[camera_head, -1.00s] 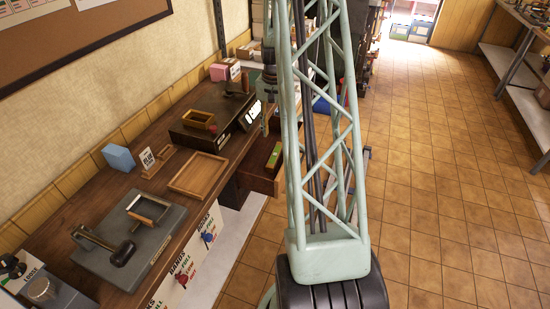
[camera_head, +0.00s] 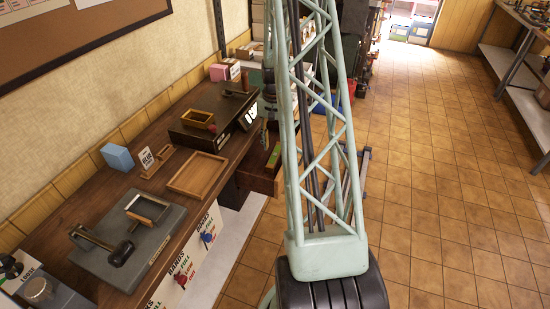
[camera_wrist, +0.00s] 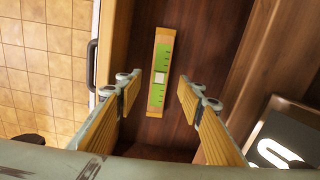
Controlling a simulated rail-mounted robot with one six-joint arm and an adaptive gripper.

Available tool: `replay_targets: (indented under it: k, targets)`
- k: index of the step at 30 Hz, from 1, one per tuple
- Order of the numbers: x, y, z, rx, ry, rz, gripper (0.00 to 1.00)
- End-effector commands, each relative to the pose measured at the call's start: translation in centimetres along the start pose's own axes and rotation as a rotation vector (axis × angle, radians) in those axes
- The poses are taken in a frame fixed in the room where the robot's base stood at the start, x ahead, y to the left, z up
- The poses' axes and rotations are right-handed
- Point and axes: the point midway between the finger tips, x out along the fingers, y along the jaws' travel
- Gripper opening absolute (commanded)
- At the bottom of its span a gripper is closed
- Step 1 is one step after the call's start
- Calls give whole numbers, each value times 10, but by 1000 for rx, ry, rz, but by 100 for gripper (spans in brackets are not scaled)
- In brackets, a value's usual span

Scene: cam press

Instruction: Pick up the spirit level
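The spirit level (camera_wrist: 160,72) is a narrow wooden bar with a green face, dark marks and a pale square in its middle. It lies on the brown floor of an open drawer. In the head view its green face (camera_head: 273,157) shows inside the drawer (camera_head: 258,179), beside my lattice arm. My gripper (camera_wrist: 158,88) is open and empty, with wood-coloured pads on either side of the level's lower part in the wrist view. The level looks to lie beyond the fingertips, with no contact visible. My gripper cannot be made out clearly in the head view.
Drawer walls rise close on both sides of my fingers. The workbench above holds a wooden tray (camera_head: 198,174), a dark machine box (camera_head: 213,120), a grey plate with a black-handled lever (camera_head: 125,250) and a blue block (camera_head: 117,157). The tiled floor at right is clear.

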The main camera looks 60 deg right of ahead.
Motion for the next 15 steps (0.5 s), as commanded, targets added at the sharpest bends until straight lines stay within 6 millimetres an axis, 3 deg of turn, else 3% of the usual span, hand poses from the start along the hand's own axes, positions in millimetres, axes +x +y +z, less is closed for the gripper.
replay_targets:
  k: [8, 15]
  targets:
    - [4, 0, 0, 0, -1, 0, 35]
    - [24, 1, -1, 0, -1, 0, 35]
